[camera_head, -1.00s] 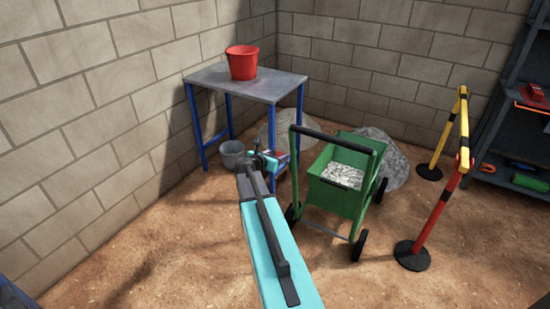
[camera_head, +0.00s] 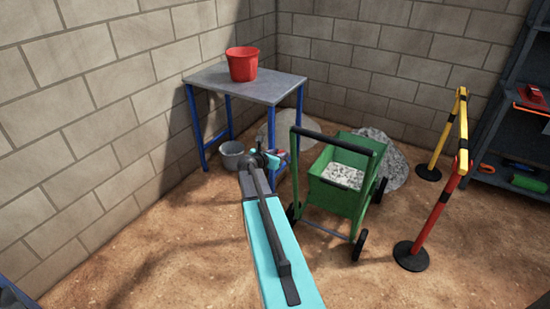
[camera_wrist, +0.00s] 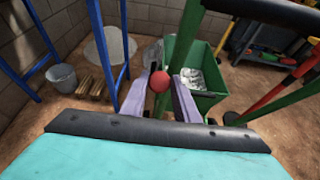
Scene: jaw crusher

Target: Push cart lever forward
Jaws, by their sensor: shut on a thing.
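The green cart (camera_head: 335,198) stands right of my arm, with grey-white stones (camera_head: 343,175) in its bin and a black handle bar (camera_head: 331,138). In the wrist view the cart's bin (camera_wrist: 210,102) is beyond my gripper, on the right. My gripper (camera_wrist: 158,82) is shut on a red ball knob (camera_wrist: 158,80), the lever's end, beside the cart's green handle frame (camera_wrist: 186,40). The lever's shaft is hidden below the knob. In the head view my gripper (camera_head: 267,160) is left of the cart, and the knob cannot be made out clearly.
A blue-legged table (camera_head: 225,80) with a red bucket (camera_head: 242,64) stands behind, with a grey bucket (camera_head: 232,155) beneath. A red and yellow barrier (camera_head: 432,210) stands right of the cart. A shelf (camera_head: 510,110) is at the far right. Open dirt floor lies in front.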

